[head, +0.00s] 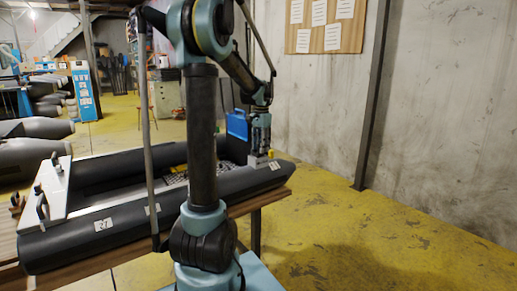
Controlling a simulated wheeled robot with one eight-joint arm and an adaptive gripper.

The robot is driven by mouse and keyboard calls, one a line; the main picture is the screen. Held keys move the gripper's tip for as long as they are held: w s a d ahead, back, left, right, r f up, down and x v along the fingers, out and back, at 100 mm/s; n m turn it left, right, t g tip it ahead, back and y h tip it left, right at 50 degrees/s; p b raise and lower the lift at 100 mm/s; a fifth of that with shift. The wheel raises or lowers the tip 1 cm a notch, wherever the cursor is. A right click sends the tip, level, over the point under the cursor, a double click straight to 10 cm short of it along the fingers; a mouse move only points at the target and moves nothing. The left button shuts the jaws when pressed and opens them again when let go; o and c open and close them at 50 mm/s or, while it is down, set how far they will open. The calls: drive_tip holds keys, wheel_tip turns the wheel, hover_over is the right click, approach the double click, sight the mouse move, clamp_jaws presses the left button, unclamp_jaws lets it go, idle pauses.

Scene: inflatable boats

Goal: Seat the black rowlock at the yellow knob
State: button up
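A dark inflatable boat (120,233) lies across a wooden table, with a pale transom board (70,215) at its left end. My gripper (261,150) points down over the boat's right end, close above the near tube. It is small here, and I cannot tell whether its fingers are open or shut, or whether they hold anything. A small pale block (258,161) shows just under it. I cannot make out the black rowlock for certain. A small yellow patch (180,168) shows inside the boat, but I cannot tell whether it is the yellow knob.
The wooden table (115,263) carries the boat. White labels sit along the near tube. A blue case (237,124) stands behind the boat near my gripper. Dark boat tubes (30,158) lie stacked at the left. The yellow floor on the right is clear up to the concrete wall.

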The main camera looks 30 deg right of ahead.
wheel_tip(320, 180, up, 11)
drive_tip(key=s+a+f+n, duration=0.2)
drive_tip(key=a+n, duration=0.3)
drive_tip(key=a, duration=1.1)
drive_tip(key=s+a+f+n+t, duration=0.1)
drive_tip(key=s+a+f+n, duration=0.35)
drive_tip(key=a, duration=0.55)
drive_tip(key=s+a+f+n, duration=0.3)
drive_tip(key=s+a+f, duration=0.3)
drive_tip(key=a, duration=0.3)
drive_tip(key=s+a+f+n+t, duration=0.1)
drive_tip(key=s+a+f+n, duration=0.4)
drive_tip(key=s+f, duration=0.3)
wheel_tip(320, 180, down, 3)
drive_tip(key=shift+s+a+r, duration=0.15)
drive_tip(key=shift+a, duration=0.55)
